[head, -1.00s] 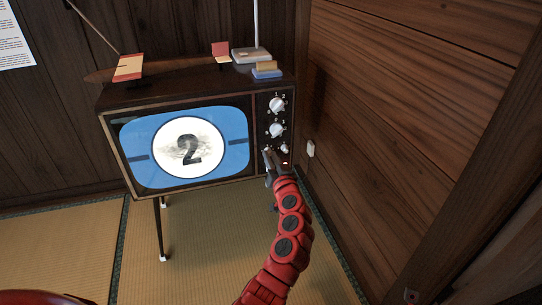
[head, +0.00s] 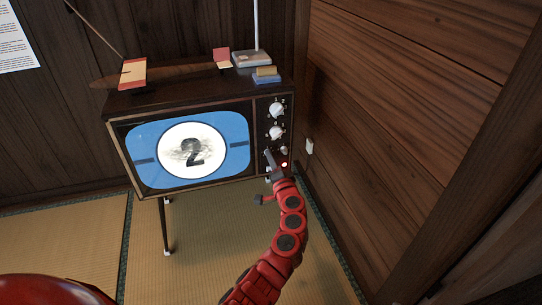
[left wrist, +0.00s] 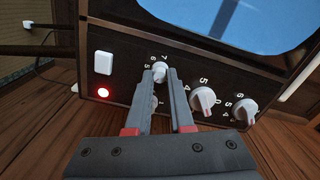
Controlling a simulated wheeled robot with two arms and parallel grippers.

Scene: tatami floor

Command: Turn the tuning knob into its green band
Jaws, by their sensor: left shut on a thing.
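The television (head: 187,148) stands against the wall with its control panel to the right of the screen. My left gripper (head: 268,154) reaches the panel's lower part. In the left wrist view its two fingers (left wrist: 160,75) are closed on either side of a small white knob (left wrist: 160,72), with numbers printed around it. I take this for the tuning knob; no green band is discernible. A second small knob (head: 284,150) sits to its right in the head view. Two larger white dials (head: 277,109) and (head: 277,132) sit above. My right gripper is not in view.
A red lamp (head: 284,164) glows low on the panel. A wooden wall (head: 400,110) stands close on the right, with a white wall fitting (head: 309,146). Small objects and an antenna base (head: 252,58) rest on top. Tatami floor is clear in front.

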